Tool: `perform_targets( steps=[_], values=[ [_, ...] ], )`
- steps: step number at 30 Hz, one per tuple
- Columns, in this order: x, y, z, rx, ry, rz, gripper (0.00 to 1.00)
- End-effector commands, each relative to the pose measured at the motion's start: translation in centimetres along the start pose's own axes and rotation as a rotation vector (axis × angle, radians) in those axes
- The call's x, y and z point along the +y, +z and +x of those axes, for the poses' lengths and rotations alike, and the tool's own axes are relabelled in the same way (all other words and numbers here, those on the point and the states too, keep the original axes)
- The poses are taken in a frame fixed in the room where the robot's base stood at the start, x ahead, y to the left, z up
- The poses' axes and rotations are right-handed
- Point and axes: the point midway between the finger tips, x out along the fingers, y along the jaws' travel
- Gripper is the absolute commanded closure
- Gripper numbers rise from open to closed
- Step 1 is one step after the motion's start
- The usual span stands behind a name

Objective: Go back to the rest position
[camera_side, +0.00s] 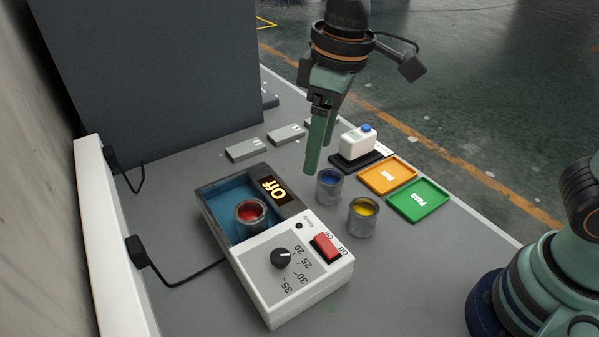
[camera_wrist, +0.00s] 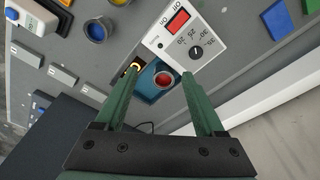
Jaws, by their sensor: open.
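My gripper (camera_side: 317,145) hangs above the table, pointing down, just behind and left of the blue paint can. In the wrist view my gripper (camera_wrist: 158,88) shows its two green fingers apart with nothing held between them. The red paint can (camera_side: 251,212) stands in the blue basin of the white bath unit (camera_side: 290,285), whose display reads "Off". The red can also shows in the wrist view (camera_wrist: 164,80), beyond the fingers. The blue paint can (camera_side: 329,184) and the yellow paint can (camera_side: 363,214) stand on the table right of the unit.
An orange tray (camera_side: 387,188) and a green "PASS" tray (camera_side: 433,207) lie at the right. A white device with a blue button (camera_side: 357,143) sits behind them. Several grey blocks (camera_side: 243,150) lie farther back. A tall dark panel (camera_side: 150,75) stands at the back left. A black cable (camera_side: 190,280) runs to the unit.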

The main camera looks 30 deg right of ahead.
Motion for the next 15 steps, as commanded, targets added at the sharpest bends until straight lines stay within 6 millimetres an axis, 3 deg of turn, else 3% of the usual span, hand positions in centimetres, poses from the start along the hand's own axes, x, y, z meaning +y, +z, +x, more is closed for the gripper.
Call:
perform_targets(
  steps=[1,6,9,15],
  values=[
    [2.2,1.2,-0.8,0.037,0.013,0.068,0.29],
    [7.5,5.4,-2.4,0.146,0.059,0.263,0.29],
    [10.0,8.1,-2.8,0.207,0.094,0.374,0.29],
    [13.0,12.4,-3.0,0.301,0.158,0.54,0.29]
  ],
)
